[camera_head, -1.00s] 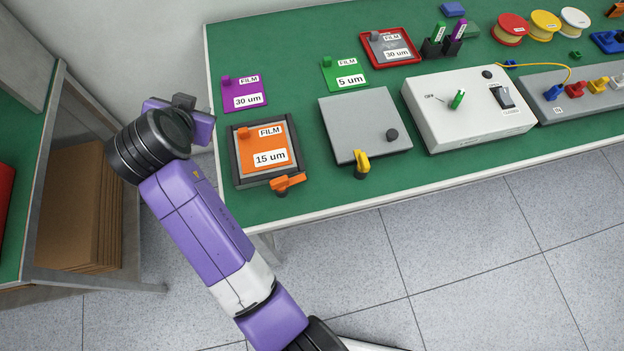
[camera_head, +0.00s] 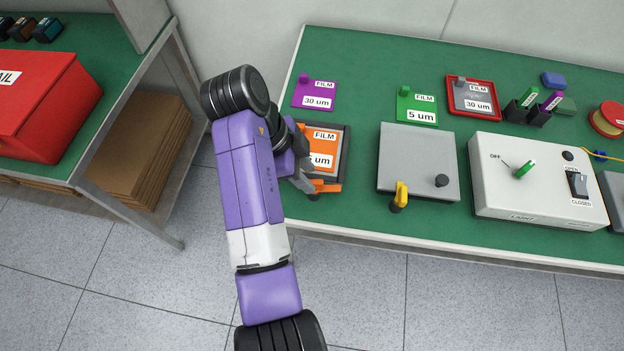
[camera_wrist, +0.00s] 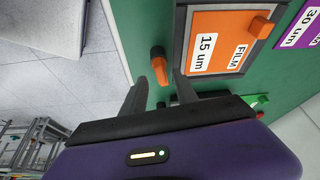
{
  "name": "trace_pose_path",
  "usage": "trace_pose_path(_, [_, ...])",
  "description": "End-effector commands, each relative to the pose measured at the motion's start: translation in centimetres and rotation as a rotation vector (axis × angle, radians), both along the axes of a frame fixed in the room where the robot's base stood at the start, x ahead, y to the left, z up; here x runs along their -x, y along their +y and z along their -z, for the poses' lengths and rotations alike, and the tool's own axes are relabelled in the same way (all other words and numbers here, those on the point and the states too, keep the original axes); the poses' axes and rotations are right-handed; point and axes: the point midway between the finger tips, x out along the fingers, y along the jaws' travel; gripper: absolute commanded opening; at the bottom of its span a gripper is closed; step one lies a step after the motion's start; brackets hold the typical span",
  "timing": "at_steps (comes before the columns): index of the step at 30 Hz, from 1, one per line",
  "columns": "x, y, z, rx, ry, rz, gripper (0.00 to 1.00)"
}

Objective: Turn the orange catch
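The orange catch (camera_head: 327,188) sits at the front edge of the dark frame (camera_head: 344,156) around the orange 15 um film plate (camera_head: 323,140). In the wrist view the orange catch (camera_wrist: 157,52) shows just beyond the fingertips, partly covered. My gripper (camera_head: 306,184) is beside the catch, low over the table's front left. In the wrist view my gripper (camera_wrist: 163,82) has its fingers apart, with the catch roughly in line with the gap. I cannot tell whether a finger touches it. My arm hides the left part of the frame in the head view.
A grey plate (camera_head: 418,160) with a yellow catch (camera_head: 400,196) lies to the right. A white switch box (camera_head: 535,185) stands beyond it. Purple (camera_head: 313,93) and green (camera_head: 416,107) film plates lie behind. A red box (camera_head: 45,110) stands on the left bench.

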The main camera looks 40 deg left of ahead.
Motion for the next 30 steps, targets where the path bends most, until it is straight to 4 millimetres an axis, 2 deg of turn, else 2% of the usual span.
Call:
trace_pose_path(7, [-0.7,-0.8,2.3,0.0,0.0,-0.001,0.35])
trace_pose_path(17, [-0.8,-0.8,2.7,-0.001,-0.001,-0.003,0.35])
trace_pose_path(22, [-0.8,-0.8,2.7,-0.001,-0.001,-0.003,0.02])
trace_pose_path(30, [-0.8,-0.8,2.6,-0.001,-0.001,-0.006,0.0])
